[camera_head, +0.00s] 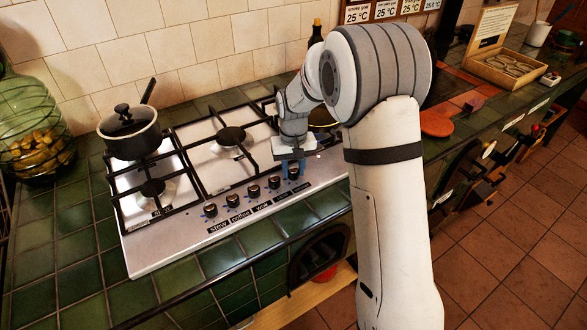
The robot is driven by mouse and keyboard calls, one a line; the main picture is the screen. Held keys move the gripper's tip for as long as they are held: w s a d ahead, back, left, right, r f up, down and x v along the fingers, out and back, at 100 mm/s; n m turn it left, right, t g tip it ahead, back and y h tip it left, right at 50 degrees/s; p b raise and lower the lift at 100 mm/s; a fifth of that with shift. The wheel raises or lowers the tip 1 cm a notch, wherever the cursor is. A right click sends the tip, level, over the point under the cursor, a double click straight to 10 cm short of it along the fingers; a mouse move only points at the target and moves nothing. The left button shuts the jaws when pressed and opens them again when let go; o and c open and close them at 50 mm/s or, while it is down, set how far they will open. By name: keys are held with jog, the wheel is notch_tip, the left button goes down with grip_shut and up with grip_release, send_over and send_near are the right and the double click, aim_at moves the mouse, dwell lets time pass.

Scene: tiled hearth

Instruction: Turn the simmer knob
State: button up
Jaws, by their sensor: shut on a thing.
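The gas hob (152,262) has a row of several black knobs along its front edge, with dark labels below them. My gripper (293,168) points down at the right end of the row. The neighbouring knob (274,182) stands free just to the left. The labels at the left end seem to read "stew" and "coffee". The labels at the right are too small to read, so I cannot tell which knob is the simmer knob.
A lidded black pan (131,137) stands on the back left burner. A large glass jar (35,130) is at the left. A dark bottle (315,34) stands behind the hob. An open wooden box (503,62) is at the right. The green tiled counter is clear in front of the hob.

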aim_at(294, 170)
jog(key=shift+m, duration=1.7)
jog(key=o, duration=1)
jog(key=shift+r, duration=3.9)
